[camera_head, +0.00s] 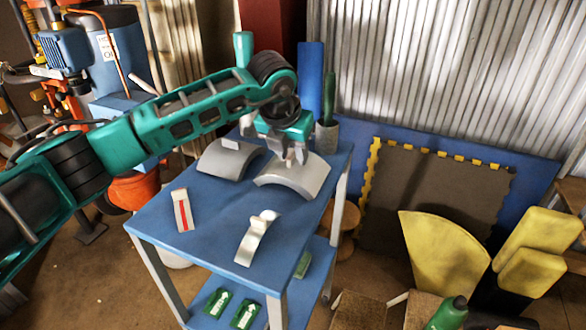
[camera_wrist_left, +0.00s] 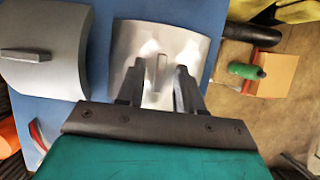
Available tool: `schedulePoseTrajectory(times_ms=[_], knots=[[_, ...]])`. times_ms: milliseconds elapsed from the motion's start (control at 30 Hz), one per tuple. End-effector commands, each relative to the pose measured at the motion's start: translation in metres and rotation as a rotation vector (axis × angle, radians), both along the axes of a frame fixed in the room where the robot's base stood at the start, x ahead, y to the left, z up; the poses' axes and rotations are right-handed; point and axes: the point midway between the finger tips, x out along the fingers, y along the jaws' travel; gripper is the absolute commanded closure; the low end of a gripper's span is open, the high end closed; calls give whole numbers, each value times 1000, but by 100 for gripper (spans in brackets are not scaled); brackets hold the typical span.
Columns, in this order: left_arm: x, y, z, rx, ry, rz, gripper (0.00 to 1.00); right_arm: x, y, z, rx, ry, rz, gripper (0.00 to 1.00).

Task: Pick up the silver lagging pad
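A shiny silver curved pad (camera_head: 297,182) lies arched on the blue table, with a small upright tab on top. It also shows in the left wrist view (camera_wrist_left: 190,50). My left gripper (camera_head: 291,155) is directly above it, pointing down. In the left wrist view the two fingers (camera_wrist_left: 159,88) are apart, with the tab seen between them. I cannot tell whether they touch it. A duller grey curved pad (camera_head: 222,163) with a handle lies just left of the silver one. My right gripper is not in view.
On the blue table (camera_head: 205,240) lie a smaller silver curved piece (camera_head: 258,236) and a white block with a red stripe (camera_head: 182,210). A pot with a green bottle (camera_head: 328,118) stands at the back corner. The table's front middle is clear.

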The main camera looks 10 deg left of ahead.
Motion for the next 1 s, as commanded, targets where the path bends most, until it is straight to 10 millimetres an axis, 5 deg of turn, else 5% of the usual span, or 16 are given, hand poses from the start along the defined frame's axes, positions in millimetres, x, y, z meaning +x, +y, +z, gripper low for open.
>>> schedulePoseTrajectory(times_ms=[367, 767, 1000], knots=[[0, 0, 1, 0, 0, 1, 100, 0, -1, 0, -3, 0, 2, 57], [0, 0, 1, -1, -1, 1, 100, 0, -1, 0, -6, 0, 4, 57], [1, 0, 18, 0, -3, 1, 100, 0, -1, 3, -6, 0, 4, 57]])
